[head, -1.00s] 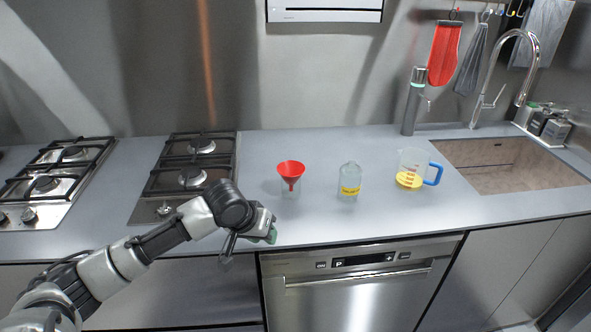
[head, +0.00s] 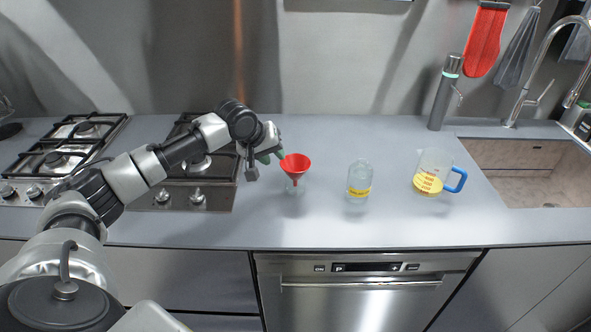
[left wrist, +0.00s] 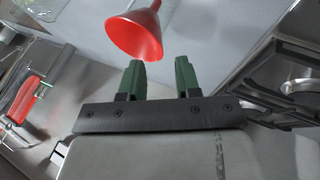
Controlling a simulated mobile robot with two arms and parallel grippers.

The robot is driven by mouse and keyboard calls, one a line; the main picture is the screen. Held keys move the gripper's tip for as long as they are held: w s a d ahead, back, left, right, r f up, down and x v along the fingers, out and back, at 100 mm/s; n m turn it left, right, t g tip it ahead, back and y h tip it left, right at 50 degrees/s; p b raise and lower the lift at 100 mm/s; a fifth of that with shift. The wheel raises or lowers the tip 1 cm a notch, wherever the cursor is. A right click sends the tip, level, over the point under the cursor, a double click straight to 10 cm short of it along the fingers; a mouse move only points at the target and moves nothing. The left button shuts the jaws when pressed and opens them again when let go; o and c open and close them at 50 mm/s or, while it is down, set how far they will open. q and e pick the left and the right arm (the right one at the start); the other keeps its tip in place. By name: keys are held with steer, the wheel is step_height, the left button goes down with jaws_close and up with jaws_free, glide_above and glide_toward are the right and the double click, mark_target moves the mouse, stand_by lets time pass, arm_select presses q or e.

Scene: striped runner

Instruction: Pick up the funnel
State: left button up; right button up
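The red funnel (head: 295,166) stands mouth up, its spout in a small clear glass holder (head: 295,186) on the grey counter. My left gripper (head: 272,155) is just left of the funnel's rim in the head view. In the left wrist view, the green fingers of my left gripper (left wrist: 158,75) are apart with nothing between them. The funnel (left wrist: 137,33) lies just beyond the fingertips there, mostly in front of the left finger. I cannot tell whether a finger touches it. My right gripper is not in view.
A clear bottle with a yellow label (head: 359,182) and a measuring jug with a blue handle (head: 434,172) stand right of the funnel. A gas hob (head: 185,190) lies under my left arm. The sink (head: 530,172) is at the right. The front counter is clear.

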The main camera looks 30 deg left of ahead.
mark_target(297, 175)
arm_select(q)
steer(key=p+x, duration=0.1)
steer(key=x, duration=0.4)
jaws_close()
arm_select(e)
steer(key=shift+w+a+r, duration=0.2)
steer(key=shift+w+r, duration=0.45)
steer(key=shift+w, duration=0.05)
